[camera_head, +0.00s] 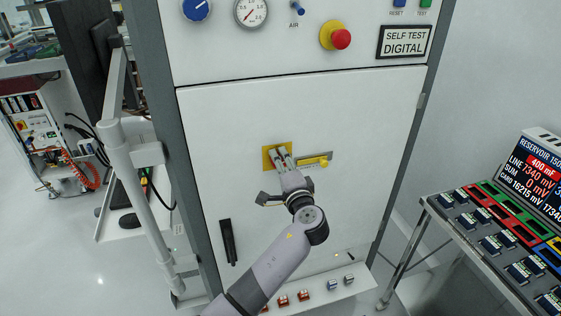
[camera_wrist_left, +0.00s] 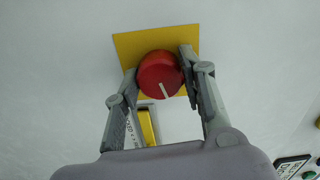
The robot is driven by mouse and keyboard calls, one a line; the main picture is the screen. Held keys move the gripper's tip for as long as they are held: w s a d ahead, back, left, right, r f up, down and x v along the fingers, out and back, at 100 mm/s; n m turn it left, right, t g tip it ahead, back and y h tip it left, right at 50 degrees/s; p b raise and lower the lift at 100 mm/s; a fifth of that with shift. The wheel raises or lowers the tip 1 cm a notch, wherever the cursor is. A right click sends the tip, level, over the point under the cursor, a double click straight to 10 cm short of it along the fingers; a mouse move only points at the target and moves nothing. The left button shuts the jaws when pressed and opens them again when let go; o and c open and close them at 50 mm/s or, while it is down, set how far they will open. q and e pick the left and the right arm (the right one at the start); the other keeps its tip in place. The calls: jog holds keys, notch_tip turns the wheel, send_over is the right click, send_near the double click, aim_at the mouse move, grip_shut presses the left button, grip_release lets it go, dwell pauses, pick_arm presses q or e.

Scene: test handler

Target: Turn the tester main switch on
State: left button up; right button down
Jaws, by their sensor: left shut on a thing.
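The main switch is a round red knob (camera_wrist_left: 158,75) with a white pointer line, on a yellow square plate (camera_wrist_left: 126,44). In the wrist view the pointer runs toward the bottom of the picture, tilted slightly right. My left gripper (camera_wrist_left: 160,78) has one finger on each side of the knob and is shut on it. In the head view the yellow plate (camera_head: 268,160) is on the white cabinet door, and my left gripper (camera_head: 283,156) covers the knob there. My right gripper is in neither view.
A yellow handle (camera_head: 318,162) sits just right of the plate. A black door handle (camera_head: 228,242) is lower left. Above are a red emergency button (camera_head: 341,39) and a gauge (camera_head: 251,12). A cart with coloured trays (camera_head: 486,215) stands at right; a monitor arm (camera_head: 116,130) stands at left.

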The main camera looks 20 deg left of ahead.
pick_arm(q)
jog(key=shift+m+p, duration=0.55)
jog(key=shift+m, duration=0.95)
jog(key=o, duration=1.2)
jog(key=shift+c, duration=0.2)
jog(key=v, duration=1.2)
